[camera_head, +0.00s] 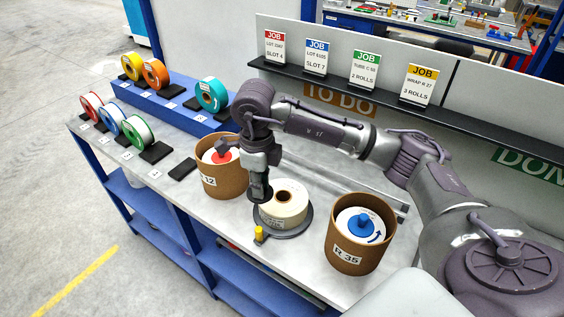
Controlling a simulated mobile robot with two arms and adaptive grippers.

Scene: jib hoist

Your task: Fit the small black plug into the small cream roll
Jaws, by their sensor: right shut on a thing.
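The small cream roll (289,209) lies flat on a dark round base on the bench, its brown core hole facing up and looking open. My right gripper (258,184) points down at the left edge of the roll, beside the core hole. It is shut on a dark piece that appears to be the small black plug, largely hidden by the dark fingers. I cannot tell whether it touches the roll. My left gripper is out of view.
A brown tub (342,261) marked R 35 with a blue-topped roll stands to the right. Another tub (222,184) with a red-topped roll stands left, close to my gripper. A yellow knob (259,234) sits before the roll. Coloured spools (155,74) stand at the far left.

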